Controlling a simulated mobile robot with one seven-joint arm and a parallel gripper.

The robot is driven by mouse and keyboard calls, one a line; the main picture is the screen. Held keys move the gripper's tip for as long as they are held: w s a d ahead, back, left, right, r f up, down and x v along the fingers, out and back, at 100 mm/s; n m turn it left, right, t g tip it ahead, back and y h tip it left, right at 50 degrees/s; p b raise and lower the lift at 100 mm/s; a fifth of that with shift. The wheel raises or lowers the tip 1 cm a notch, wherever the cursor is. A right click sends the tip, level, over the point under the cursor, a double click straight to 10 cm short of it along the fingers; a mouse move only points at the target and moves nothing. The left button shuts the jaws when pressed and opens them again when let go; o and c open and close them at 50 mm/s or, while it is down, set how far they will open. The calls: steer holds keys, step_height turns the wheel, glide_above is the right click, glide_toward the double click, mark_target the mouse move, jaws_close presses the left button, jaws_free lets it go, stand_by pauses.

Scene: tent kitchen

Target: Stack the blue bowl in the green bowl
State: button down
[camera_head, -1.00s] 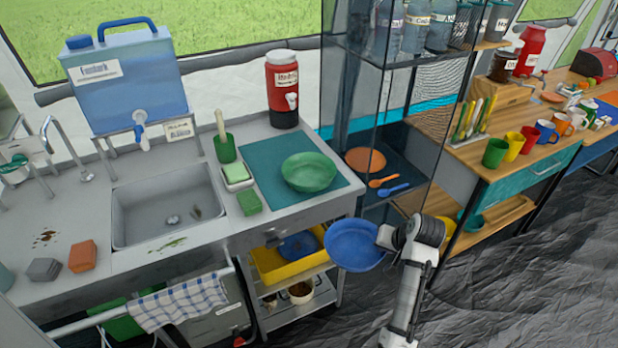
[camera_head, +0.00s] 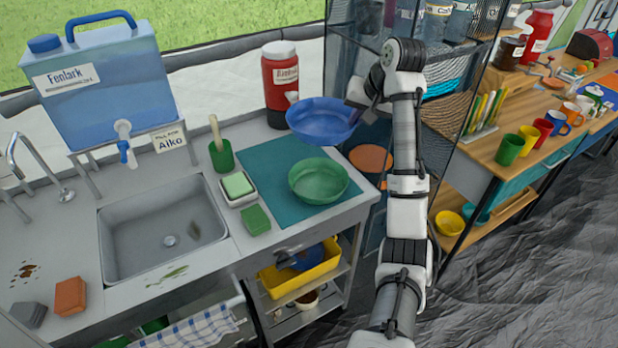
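The blue bowl (camera_head: 322,117) is held up at its right rim by my gripper (camera_head: 358,106). It is in the air, apart from the counter, and appears in the picture above and slightly right of the green bowl. The green bowl (camera_head: 318,182) stands upright and looks empty on the teal mat (camera_head: 262,163) near the counter's right end. My gripper is at the blue bowl's rim; its fingertips are partly hidden, but the bowl hangs from it.
A red-and-white dispenser (camera_head: 281,84) stands behind the mat. The sink (camera_head: 161,234) is further left.

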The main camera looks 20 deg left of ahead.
steer(key=shift+w+a, duration=0.3)
steer(key=shift+a, duration=0.1)
steer(key=b, duration=0.1)
glide_toward(340, 184)
steer(key=shift+w+a+r, duration=0.7)
steer(key=shift+w+a, duration=0.15)
steer(key=shift+w, duration=0.1)
step_height(340, 184, down, 5)
steer(key=shift+s+r+p, duration=0.1)
steer(key=shift+r+p, duration=0.05)
steer(key=shift+p, duration=0.5)
steer(key=shift+s+f, duration=0.2)
steer(key=shift+f, duration=0.25)
steer(key=c, duration=1.6)
jaws_free()
steer(key=shift+a+f, duration=0.1)
steer(key=shift+a, duration=0.05)
steer(key=shift+c, duration=0.2)
steer(key=v, duration=1.2)
steer(key=shift+w+r, duration=0.2)
steer(key=shift+w, duration=0.05)
